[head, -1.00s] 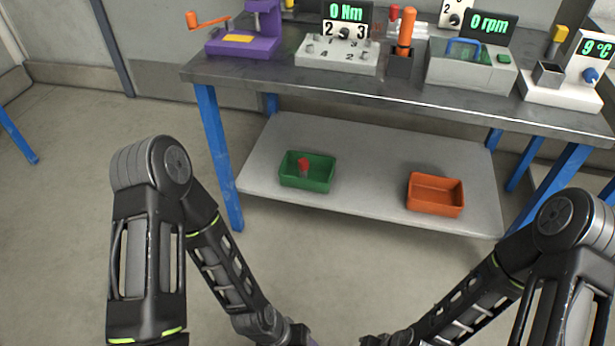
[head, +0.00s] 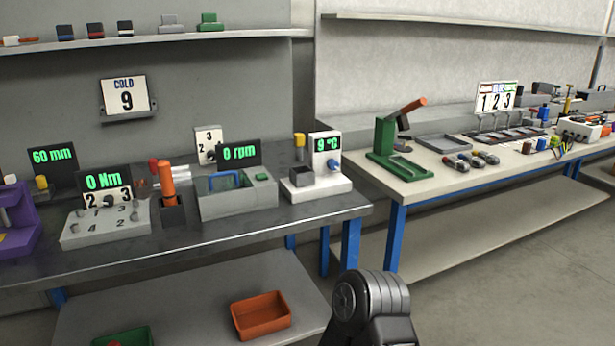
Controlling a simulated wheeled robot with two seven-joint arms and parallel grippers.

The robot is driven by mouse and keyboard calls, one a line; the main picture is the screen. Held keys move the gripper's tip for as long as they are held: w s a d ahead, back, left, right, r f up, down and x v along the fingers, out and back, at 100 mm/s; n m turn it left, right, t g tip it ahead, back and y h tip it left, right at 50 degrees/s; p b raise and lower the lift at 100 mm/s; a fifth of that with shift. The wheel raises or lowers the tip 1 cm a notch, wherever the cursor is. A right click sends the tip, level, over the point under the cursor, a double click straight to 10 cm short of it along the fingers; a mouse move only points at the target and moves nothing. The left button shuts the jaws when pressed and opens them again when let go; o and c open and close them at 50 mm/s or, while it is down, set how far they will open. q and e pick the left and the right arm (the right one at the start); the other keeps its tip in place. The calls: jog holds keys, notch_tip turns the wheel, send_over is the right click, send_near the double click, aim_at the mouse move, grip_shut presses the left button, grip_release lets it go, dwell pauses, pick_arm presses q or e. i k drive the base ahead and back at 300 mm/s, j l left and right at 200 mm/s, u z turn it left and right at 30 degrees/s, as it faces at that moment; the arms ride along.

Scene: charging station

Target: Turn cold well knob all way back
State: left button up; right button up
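The cold well (head: 318,189) is a white unit at the right end of the near dark bench, with a grey square cup on its left. Its upright panel has a green display (head: 327,143) reading 9 °C. The blue knob (head: 332,164) sits on the panel below the display. The knob is small and its exact angle cannot be told. Neither of my grippers is in view; only one of my arm links shows at the bottom edge, well below the bench top.
Left of the well stand a grey bath unit (head: 238,200) showing 0 rpm and an orange-handled tool (head: 167,184) in a dark holder. A yellow-topped item (head: 299,141) stands behind the well. A second bench (head: 420,188) with a green press stands to the right.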

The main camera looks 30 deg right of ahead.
aim_at(332, 164)
jog(key=z, duration=0.4)
jog(key=l+z, duration=0.3)
jog(key=l, duration=0.15)
jog(key=i+l+z, duration=0.1)
jog(key=l+z, duration=0.2)
jog(key=l, duration=0.15)
jog(key=i+l+z, duration=0.15)
jog(key=l+z, duration=0.15)
jog(key=i+l, duration=0.15)
jog(key=l, duration=0.25)
jog(key=i+l, duration=0.1)
jog(key=l, duration=0.3)
jog(key=i+l, duration=0.15)
jog(key=l, duration=0.25)
jog(key=z, duration=0.05)
